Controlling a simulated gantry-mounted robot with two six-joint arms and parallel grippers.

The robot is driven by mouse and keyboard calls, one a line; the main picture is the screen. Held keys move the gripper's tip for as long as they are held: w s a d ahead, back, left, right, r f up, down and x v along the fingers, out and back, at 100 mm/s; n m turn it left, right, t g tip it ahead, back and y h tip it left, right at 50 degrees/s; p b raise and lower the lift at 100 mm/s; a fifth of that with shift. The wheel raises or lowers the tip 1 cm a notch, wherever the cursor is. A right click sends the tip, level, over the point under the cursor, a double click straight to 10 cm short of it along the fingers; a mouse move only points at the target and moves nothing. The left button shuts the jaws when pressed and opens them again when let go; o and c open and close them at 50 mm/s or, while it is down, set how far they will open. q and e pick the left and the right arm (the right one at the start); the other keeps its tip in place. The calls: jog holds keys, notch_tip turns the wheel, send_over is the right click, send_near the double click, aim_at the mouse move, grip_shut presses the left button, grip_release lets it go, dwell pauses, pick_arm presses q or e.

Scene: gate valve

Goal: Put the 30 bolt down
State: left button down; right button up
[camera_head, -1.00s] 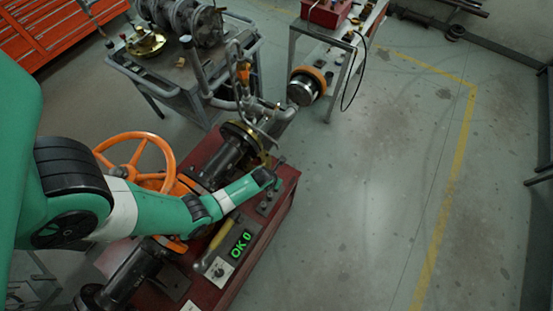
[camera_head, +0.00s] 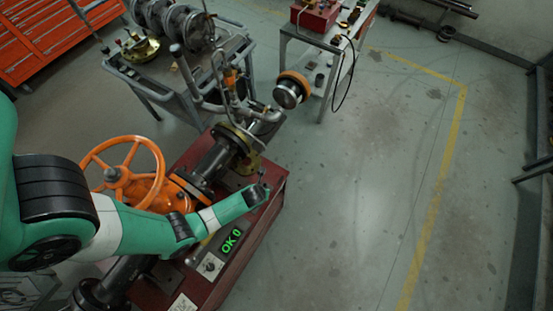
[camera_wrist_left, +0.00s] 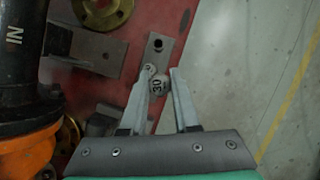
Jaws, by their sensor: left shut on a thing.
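The 30 bolt (camera_wrist_left: 157,87), a grey round head marked "30", sits between the fingers of my left gripper (camera_wrist_left: 162,76) in the left wrist view. The gripper is shut on it. Just beyond the bolt is a grey metal strip with a dark hole (camera_wrist_left: 159,46) on the red bench top. I cannot tell whether the bolt touches the strip; its shank is hidden. In the head view my left gripper (camera_head: 262,187) is over the far right end of the red bench (camera_head: 272,183), and the bolt is too small to make out. My right gripper is not in view.
The orange handwheel (camera_head: 118,172) and dark pipe with brass flange stand left of my gripper. A grey cart (camera_head: 196,90) stands behind. The floor to the right is clear.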

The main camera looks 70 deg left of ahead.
pick_arm(q)
jog(key=w+a+f+b, duration=0.9)
jog(key=b, duration=0.4)
jog(key=shift+w+f, duration=0.1)
jog(key=shift+f, duration=0.1)
jog(key=shift+w+a, duration=0.15)
jog(key=shift+r, duration=0.15)
jog(key=b+x, duration=0.2)
jog(key=d+b+x, duration=0.1)
jog(key=b+x, duration=0.1)
jog(key=b, duration=0.1)
jog(key=shift+a+f, duration=0.1)
jog(key=shift+f, duration=0.2)
jog(key=shift+r, duration=0.2)
jog(key=shift+f, duration=0.15)
